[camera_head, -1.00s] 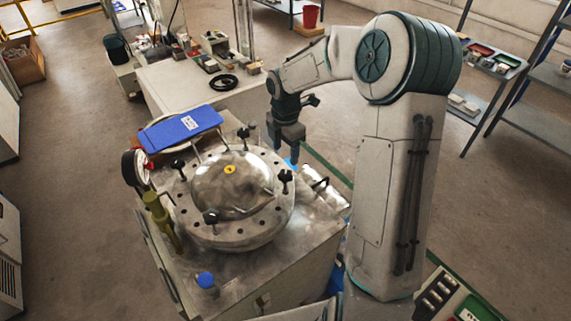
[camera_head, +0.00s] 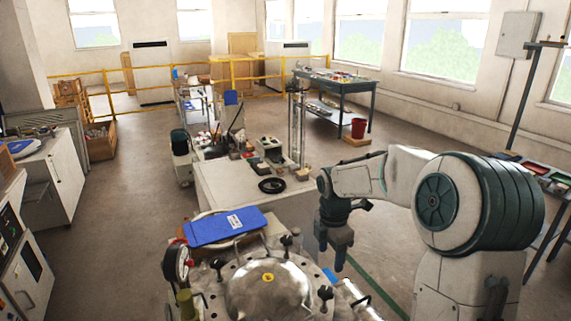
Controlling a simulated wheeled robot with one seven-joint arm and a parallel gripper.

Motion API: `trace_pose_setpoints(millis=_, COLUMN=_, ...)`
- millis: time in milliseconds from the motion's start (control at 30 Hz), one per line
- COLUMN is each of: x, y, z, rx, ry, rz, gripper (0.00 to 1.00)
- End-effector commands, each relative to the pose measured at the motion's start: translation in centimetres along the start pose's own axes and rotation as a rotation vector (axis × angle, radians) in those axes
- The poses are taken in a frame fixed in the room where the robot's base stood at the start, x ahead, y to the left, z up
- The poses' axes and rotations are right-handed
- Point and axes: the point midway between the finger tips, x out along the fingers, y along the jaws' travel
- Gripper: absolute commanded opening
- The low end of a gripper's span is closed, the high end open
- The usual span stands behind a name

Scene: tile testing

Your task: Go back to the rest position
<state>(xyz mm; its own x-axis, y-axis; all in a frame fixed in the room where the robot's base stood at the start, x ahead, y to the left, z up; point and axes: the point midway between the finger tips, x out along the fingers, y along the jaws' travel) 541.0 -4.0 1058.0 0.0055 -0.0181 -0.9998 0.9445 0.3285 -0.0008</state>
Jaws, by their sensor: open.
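My gripper (camera_head: 331,258) hangs from the end of my arm (camera_head: 405,180), pointing down, right of centre in the head view. It is over the floor side of the machine, to the right of the domed metal vessel (camera_head: 262,292). No object shows in it. The fingertips are small and dark, and the gap between them is hard to see. My arm's large rounded joint fills the lower right.
The vessel has a pressure gauge (camera_head: 176,262) and black knobs; a blue clipboard (camera_head: 226,226) lies behind it. A white table (camera_head: 225,185) with a black ring (camera_head: 272,185) stands beyond. A red bucket (camera_head: 358,128) and shelves stand further off. Open floor lies at left.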

Motion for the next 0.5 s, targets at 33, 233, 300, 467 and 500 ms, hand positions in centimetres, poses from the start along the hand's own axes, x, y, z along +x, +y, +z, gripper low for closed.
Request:
trace_pose_setpoints(millis=33, x=-0.7, y=-0.7, z=-0.4, rx=0.048, ry=-0.019, rz=0.003, gripper=0.61)
trace_pose_setpoints(millis=233, x=-3.4, y=-4.8, z=-2.1, rx=0.376, ry=-0.083, rz=0.036, gripper=0.61)
trace_pose_setpoints(millis=300, x=-4.2, y=-6.4, z=-2.7, rx=0.503, ry=-0.097, rz=0.057, gripper=0.61)
trace_pose_setpoints(millis=467, x=-5.9, y=-10.2, z=-3.9, rx=0.797, ry=-0.104, rz=0.117, gripper=0.61)
trace_pose_setpoints(millis=500, x=-6.3, y=-11.1, z=-4.2, rx=0.87, ry=-0.099, rz=0.134, gripper=0.61)
